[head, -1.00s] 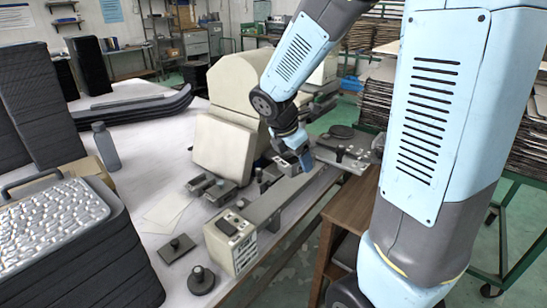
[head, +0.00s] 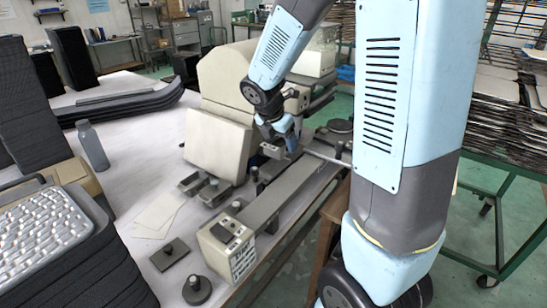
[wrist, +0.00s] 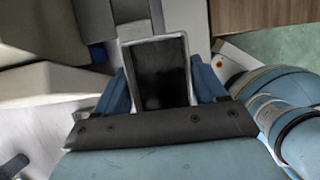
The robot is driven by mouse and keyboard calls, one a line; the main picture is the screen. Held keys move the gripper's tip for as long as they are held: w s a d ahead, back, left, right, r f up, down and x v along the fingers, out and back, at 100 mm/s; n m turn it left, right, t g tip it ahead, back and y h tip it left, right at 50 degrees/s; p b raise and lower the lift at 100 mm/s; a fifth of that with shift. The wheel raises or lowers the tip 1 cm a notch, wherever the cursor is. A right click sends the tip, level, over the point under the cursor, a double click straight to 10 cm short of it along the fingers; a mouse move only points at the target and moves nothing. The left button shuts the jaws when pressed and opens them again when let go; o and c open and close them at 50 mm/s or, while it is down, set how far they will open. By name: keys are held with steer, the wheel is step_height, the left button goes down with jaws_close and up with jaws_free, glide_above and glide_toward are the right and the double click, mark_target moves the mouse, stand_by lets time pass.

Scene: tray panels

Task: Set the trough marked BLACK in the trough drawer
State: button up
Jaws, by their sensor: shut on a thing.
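My gripper (head: 285,138) is shut on a small trough. In the wrist view, its blue fingers (wrist: 160,92) stand on either side of this trough (wrist: 160,72), which has a pale grey rim and a dark inside. In the head view the held trough (head: 271,151) is small, above the long grey bed of the beige machine. Two more small grey troughs, a left one (head: 192,184) and a right one (head: 215,193), stand on the table in front of the machine. I cannot read a BLACK marking on any trough. I cannot tell which part is the trough drawer.
The beige machine (head: 226,85) stands behind the troughs. A control box (head: 227,246) is at the near end of the long bed (head: 275,200). A weight on a round base (head: 197,289) and a flat plate with a knob (head: 170,254) lie nearer. Paper sheets (head: 158,214) lie left.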

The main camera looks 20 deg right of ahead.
glide_above(277, 163)
steer(key=a, duration=0.1)
steer(key=f, duration=0.4)
steer(key=s+f, duration=0.1)
steer(key=f, duration=0.1)
steer(key=shift+a+f, duration=0.1)
steer(key=shift+a, duration=0.05)
steer(key=shift+f, duration=1.5)
steer(key=shift+f, duration=0.1)
steer(key=o, duration=1.3)
steer(key=shift+c, duration=0.2)
steer(key=v, duration=1.2)
steer(key=s+d+r+m+t+y, duration=0.1)
steer(key=s+d+r+m+y, duration=0.1)
steer(key=s+r+m, duration=0.5)
steer(key=s+d+r+m+t+y, duration=0.1)
steer(key=s+r+m, duration=0.7)
steer(key=s+m, duration=1)
steer(key=shift+s+d+t+y, duration=0.2)
steer(key=shift+d+t+y, duration=0.2)
